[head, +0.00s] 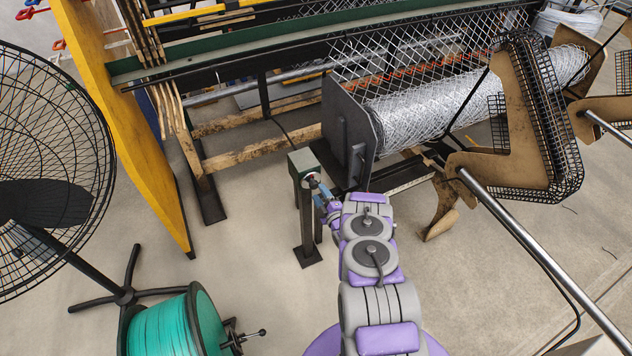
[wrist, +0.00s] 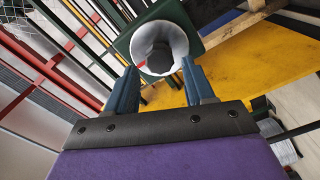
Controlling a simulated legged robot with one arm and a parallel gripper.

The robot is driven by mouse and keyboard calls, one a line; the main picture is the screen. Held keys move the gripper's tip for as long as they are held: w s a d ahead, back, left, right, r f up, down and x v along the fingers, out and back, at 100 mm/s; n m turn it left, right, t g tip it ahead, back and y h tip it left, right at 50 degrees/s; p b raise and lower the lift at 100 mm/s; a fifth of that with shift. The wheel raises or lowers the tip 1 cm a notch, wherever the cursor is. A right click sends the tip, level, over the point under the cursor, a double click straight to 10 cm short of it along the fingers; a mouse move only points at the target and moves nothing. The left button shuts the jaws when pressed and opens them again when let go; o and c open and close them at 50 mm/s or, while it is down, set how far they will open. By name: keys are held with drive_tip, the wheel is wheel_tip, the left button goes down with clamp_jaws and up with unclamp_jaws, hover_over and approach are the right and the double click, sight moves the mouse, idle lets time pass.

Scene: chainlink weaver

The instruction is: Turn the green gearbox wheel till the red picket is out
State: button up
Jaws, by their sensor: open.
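The green gearbox (head: 302,161) sits on a dark post left of the mesh roll. In the wrist view its green housing (wrist: 128,42) is behind a round, hollow grey-white part (wrist: 161,45), which seems to be its wheel. My gripper (head: 322,192) is at the gearbox's front. In the wrist view my blue fingers (wrist: 160,70) are spread, with their tips at the lower left and right of the round part. Whether they touch it is unclear. A thin orange-red strand (head: 452,68) shows behind the mesh, perhaps the red picket; I cannot tell how far it reaches.
A teal wire spool (head: 170,325) stands at the lower left. The mesh roll (head: 430,110) and brown brackets (head: 490,175) are to the right. Open concrete floor lies around the post.

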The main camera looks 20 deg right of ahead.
sight(315, 187)
drive_tip(key=shift+a+r+n+p, duration=0.15)
drive_tip(key=shift+r+n+p, duration=0.05)
drive_tip(key=shift+n+p, duration=0.7)
drive_tip(key=shift+f+n+b, duration=0.25)
drive_tip(key=shift+n+b, duration=0.2)
drive_tip(key=shift+n, duration=0.75)
drive_tip(key=shift+w+n, duration=0.25)
drive_tip(key=shift+n, duration=0.15)
drive_tip(key=w+b, duration=0.1)
drive_tip(key=w, duration=0.1)
drive_tip(key=shift+w, duration=0.75)
drive_tip(key=shift+c, duration=0.3)
